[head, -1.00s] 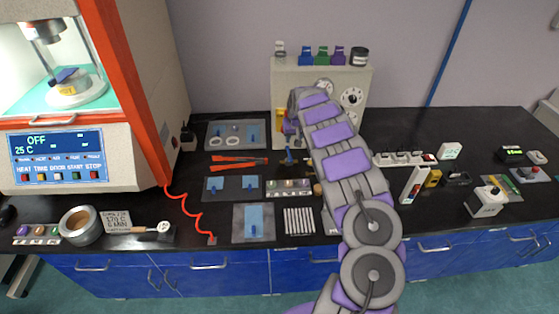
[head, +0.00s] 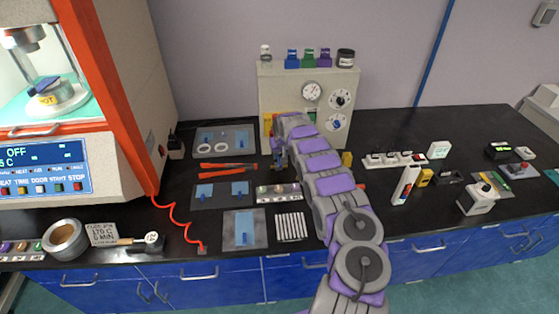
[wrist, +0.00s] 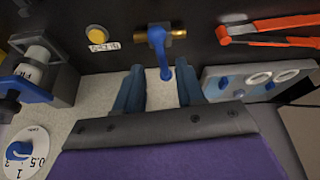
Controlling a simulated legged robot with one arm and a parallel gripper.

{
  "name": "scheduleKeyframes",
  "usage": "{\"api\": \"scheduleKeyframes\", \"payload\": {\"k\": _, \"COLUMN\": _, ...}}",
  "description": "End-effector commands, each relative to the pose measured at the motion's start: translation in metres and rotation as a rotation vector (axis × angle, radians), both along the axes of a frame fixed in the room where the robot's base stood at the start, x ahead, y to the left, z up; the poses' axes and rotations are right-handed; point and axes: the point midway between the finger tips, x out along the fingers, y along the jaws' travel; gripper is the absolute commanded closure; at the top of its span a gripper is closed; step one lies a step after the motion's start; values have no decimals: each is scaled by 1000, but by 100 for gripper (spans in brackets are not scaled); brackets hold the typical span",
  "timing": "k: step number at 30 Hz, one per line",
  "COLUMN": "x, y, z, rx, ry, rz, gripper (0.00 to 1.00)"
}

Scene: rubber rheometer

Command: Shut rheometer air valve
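The air valve (wrist: 176,35) shows at the top centre of the wrist view, with a brass body and a blue lever (wrist: 163,50). The lever points from the body toward my gripper. My gripper (wrist: 160,86) is open, with one finger on each side of the lever's free end. I cannot tell whether either finger touches it. In the head view my arm reaches to the front of the beige control box (head: 274,92), and my gripper (head: 279,158) is low there, small and partly hidden by the arm. The valve is not clearly visible in that view.
Red tongs (wrist: 270,30) and a grey tray with white rings (wrist: 225,84) lie right of the valve in the wrist view. A yellow button (wrist: 97,31) is left of it. The rheometer (head: 45,170) stands at the left in the head view.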

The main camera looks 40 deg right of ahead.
Motion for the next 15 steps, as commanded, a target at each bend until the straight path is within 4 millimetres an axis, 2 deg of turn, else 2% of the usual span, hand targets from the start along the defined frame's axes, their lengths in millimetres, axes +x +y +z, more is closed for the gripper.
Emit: {"api": "scheduleKeyframes", "payload": {"k": 15, "x": 17, "y": -6, "z": -43, "rx": 1, "ry": -3, "rz": 0, "gripper": 62}}
